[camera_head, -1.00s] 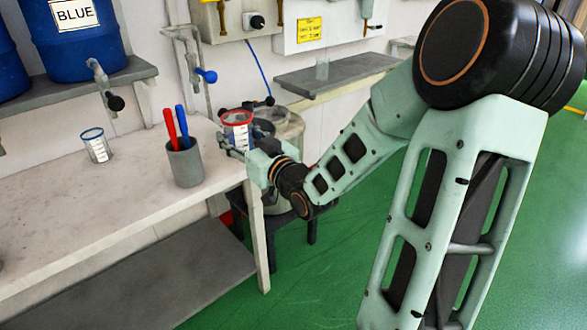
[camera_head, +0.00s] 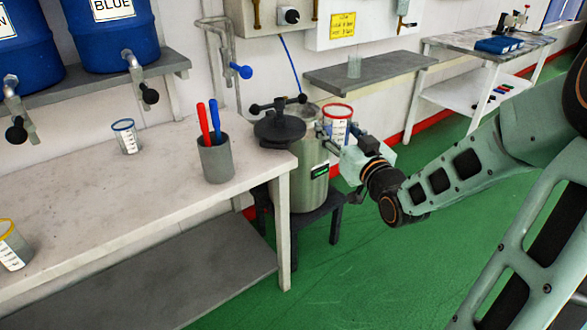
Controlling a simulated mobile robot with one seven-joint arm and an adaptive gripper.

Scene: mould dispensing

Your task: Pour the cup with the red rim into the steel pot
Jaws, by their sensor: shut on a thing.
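The cup with the red rim (camera_head: 337,122) is a clear cup with dark markings, held upright at the right side of the pot. My gripper (camera_head: 326,138) is shut on this cup, with the arm reaching in from the right. The steel pot (camera_head: 303,187) stands on a dark low stand beside the table. Its dark lid with knobs (camera_head: 279,126) is tilted toward the table side, and part of the rim shows behind it. Whether the cup touches the pot and what the cup holds cannot be told.
The pale table (camera_head: 120,183) carries a blue-rimmed cup (camera_head: 127,137), a yellow-rimmed cup (camera_head: 12,246) and a grey holder (camera_head: 215,160) with red and blue sticks. Green floor (camera_head: 400,270) is open at the right.

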